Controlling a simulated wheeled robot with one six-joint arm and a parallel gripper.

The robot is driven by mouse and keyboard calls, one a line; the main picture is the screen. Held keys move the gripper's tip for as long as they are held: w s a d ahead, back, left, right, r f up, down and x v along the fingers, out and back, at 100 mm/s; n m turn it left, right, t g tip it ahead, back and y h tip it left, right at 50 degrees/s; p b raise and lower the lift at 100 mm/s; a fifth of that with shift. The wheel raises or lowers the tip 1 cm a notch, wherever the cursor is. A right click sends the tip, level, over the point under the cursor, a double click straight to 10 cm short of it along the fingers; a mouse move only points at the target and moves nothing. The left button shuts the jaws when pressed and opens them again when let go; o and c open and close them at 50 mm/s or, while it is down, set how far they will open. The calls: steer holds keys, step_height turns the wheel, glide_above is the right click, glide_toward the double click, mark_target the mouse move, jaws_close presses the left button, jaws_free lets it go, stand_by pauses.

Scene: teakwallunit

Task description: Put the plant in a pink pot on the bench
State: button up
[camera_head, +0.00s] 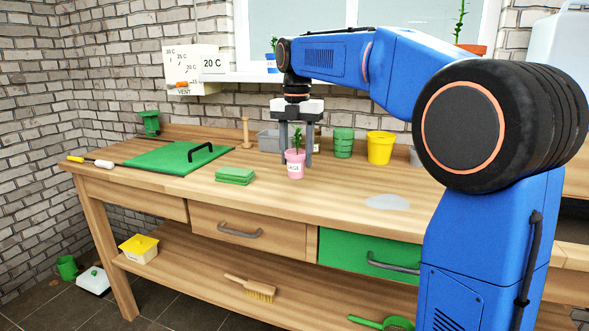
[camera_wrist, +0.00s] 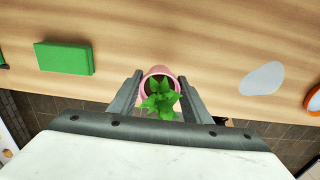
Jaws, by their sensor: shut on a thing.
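The pink pot (camera_head: 295,169) with a small green plant (camera_head: 297,141) and a label on its front is upright at the wooden bench (camera_head: 340,185). My gripper (camera_head: 296,158) points down and is shut on the pot, one finger on each side of it. In the wrist view the pink pot (camera_wrist: 160,73) sits between the two fingers, with the plant's leaves (camera_wrist: 160,98) over its middle. I cannot tell whether the pot's base touches the bench top.
Green pads (camera_head: 235,175) lie left of the pot, and a green board with a black handle (camera_head: 175,157) lies further left. A green pot stack (camera_head: 343,143) and a yellow pot (camera_head: 380,147) stand behind right. A pale flat patch (camera_head: 387,202) lies front right. Bench around the pot is clear.

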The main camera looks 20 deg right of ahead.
mark_target(297, 125)
steer(key=shift+f, duration=1.95)
steer(key=shift+f, duration=0.1)
steer(key=o, duration=1.1)
steer(key=shift+o, duration=0.2)
step_height(297, 125, up, 12)
steer(key=shift+r, duration=0.1)
